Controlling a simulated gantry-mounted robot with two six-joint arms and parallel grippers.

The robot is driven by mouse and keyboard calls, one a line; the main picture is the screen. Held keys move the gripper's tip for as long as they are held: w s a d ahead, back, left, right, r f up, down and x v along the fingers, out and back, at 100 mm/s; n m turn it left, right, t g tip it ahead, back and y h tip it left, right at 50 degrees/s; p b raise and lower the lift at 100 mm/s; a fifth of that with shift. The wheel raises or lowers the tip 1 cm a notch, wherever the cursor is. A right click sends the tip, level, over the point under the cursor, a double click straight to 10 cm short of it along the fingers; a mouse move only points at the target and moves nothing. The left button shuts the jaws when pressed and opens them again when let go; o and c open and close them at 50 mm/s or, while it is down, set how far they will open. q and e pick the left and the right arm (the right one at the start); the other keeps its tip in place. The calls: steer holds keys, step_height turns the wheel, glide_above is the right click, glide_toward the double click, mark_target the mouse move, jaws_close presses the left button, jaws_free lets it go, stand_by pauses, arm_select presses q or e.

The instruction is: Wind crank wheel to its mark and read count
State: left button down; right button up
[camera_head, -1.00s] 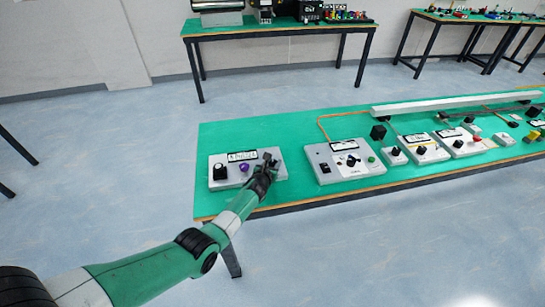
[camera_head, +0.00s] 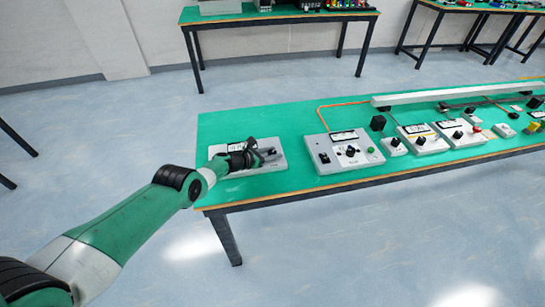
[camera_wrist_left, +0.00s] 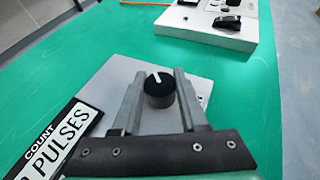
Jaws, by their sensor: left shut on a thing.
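A grey panel (camera_head: 281,162) lies at the left end of the green table. In the left wrist view its display card (camera_wrist_left: 55,143) reads "COUNT" and "PULSES", partly cut off. A round black knob (camera_wrist_left: 158,93) with a white line on top stands on the panel between my left fingers. My left gripper (camera_head: 268,155) is low over the panel with its fingers pointing right; it is shut on this knob. My right gripper is not in view.
A larger grey control box (camera_head: 318,143) with a dial and a green button stands just right of the panel. More small boxes and a long white rail (camera_head: 440,98) continue to the right. Green table surface (camera_head: 235,125) is free behind the panel.

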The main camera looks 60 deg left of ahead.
arm_select(q)
steer(key=shift+w+r, duration=0.1)
steer(key=shift+r, duration=0.15)
steer(key=c, duration=0.8)
jaws_free()
steer(key=shift+c, duration=0.2)
steer(key=o, duration=0.4)
steer(key=shift+f, duration=0.15)
steer(key=p+v, duration=0.3)
steer(key=p, duration=0.1)
steer(key=p+v, duration=0.4)
steer(key=p, duration=0.1)
steer(key=p+v, duration=0.3)
steer(key=p, duration=0.1)
steer(key=shift+a+r, duration=0.15)
steer(key=shift+r, duration=0.3)
steer(key=shift+s+p, duration=0.7)
steer(key=shift+s, duration=0.05)
steer(key=shift+s+f, duration=0.1)
